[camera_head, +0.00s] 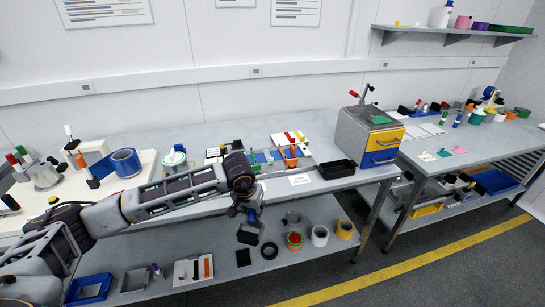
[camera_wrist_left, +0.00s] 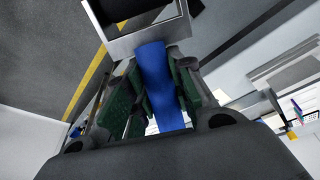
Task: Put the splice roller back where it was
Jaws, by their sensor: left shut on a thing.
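My left gripper (camera_head: 247,210) is shut on the splice roller, which has a blue handle, a grey frame and a black roller (camera_head: 249,235). In the left wrist view, the blue handle (camera_wrist_left: 155,85) lies between the green-padded fingers of the gripper (camera_wrist_left: 153,100). The grey frame and dark roller stick out past the fingertips and are cut off by the top edge. In the head view, the gripper hangs near the front edge of the near bench (camera_head: 225,137), with the roller pointing down. My right gripper is not in view.
A black tray (camera_head: 337,168) and a white label card (camera_head: 300,180) lie near the bench's front edge. A yellow and blue drawer cabinet (camera_head: 368,140) stands at its right end. Several rolls, including a black ring (camera_head: 269,251), sit on the lower shelf.

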